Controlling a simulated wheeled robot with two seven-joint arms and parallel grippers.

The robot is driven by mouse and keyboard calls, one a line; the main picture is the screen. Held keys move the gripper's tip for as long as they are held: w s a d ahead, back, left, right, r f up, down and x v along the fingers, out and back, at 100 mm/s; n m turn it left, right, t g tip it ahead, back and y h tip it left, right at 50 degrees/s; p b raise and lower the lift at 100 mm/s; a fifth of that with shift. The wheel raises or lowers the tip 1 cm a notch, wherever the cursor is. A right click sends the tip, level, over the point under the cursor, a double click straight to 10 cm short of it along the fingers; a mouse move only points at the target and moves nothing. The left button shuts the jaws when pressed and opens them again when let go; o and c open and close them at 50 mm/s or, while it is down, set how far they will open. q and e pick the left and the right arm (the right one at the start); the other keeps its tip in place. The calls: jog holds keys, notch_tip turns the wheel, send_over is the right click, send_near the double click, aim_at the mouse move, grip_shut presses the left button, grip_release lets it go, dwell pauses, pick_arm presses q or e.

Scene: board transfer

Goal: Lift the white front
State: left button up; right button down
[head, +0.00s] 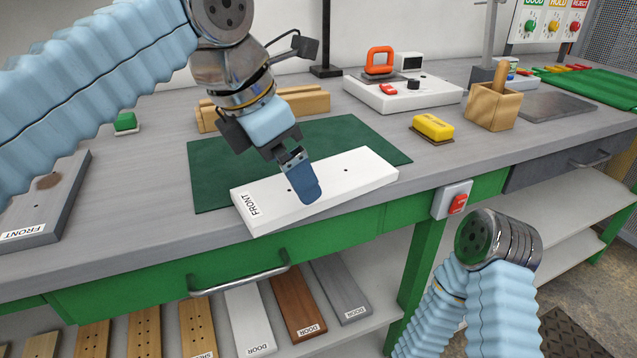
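The white front (361,175) is a flat white board with small dark holes and a FRONT label at its left end. It lies at the front of the workbench, overlapping the near part of a dark green mat (225,173). My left gripper (304,186) points down at the middle of the board, and its blue finger covers part of the board's face. From this angle I cannot tell whether its fingers are apart, or whether they grip the board. My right arm shows at the lower right, but its gripper is not in view.
A grey FRONT board (52,205) lies at the left. Wooden blocks (305,101), a white device (405,95), a yellow sponge-like block (433,126) and a wooden box (491,107) stand behind and right. A red-switch box (452,200) is on the bench front. DOOR boards (248,315) lie below.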

pick_arm(q)
jog(key=x, duration=0.3)
jog(key=shift+f, duration=0.35)
jog(key=shift+c, duration=0.3)
jog(key=c, duration=0.9)
jog(key=shift+r, duration=0.15)
